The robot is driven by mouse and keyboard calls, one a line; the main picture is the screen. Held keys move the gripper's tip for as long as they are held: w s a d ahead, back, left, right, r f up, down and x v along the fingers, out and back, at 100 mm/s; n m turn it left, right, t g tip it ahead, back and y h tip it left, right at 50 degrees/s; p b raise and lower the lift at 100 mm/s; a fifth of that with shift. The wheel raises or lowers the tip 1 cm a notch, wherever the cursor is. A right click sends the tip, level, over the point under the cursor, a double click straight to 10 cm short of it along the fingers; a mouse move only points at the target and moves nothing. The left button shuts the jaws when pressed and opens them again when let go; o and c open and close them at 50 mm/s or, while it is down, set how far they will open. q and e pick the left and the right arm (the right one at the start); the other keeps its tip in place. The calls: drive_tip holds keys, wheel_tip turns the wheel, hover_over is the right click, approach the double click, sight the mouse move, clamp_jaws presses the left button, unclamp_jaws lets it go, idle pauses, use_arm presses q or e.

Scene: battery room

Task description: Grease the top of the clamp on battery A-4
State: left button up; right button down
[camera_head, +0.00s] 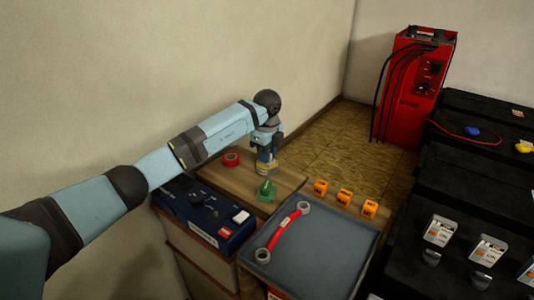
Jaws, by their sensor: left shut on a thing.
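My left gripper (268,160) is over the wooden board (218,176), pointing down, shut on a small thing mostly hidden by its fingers. A tan-yellow part (267,170) shows low at the fingertips; I cannot tell what it is. A small green thing (266,191) is on the board just in front of the gripper. Black batteries (477,205) fill the right side, with white-and-orange tags (441,230) and small grey pieces (431,257) below them. The tag print is too small to read, so I cannot tell which is A-4 or its clamp. My right gripper is out of view.
A red tape-like ring (231,159) lies on the board. Orange blocks (343,198) stand in a row. A grey tray (330,262) holds a red-handled wrench (285,230). A blue case (205,212) is left. A red charger (412,90) with black cables stands at the back.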

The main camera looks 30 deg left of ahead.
use_arm(q)
drive_tip(key=shift+f, duration=0.1)
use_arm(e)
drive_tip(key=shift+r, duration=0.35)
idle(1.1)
